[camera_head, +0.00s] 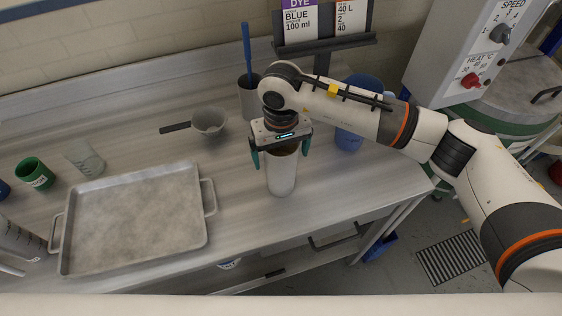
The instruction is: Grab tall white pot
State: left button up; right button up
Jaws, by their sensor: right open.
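The tall white pot (281,176) stands upright on the metal bench, right of the tray and near the front edge. My right gripper (280,158) is above it, pointing down, with its two teal fingers spread to either side of the pot's upper part. The fingers look apart from the pot's walls, though the exact gap is hard to tell. The gripper body hides part of the pot's rim. My left gripper does not show.
A metal tray (135,222) lies to the left. Behind are a small pan (208,122), a dark container (246,100) with a blue stick, and a blue container (349,138). A green cup (35,173) and a clear beaker (84,159) stand at left. The bench's front edge is close.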

jog(key=c, duration=1.8)
jog(key=shift+r, duration=0.15)
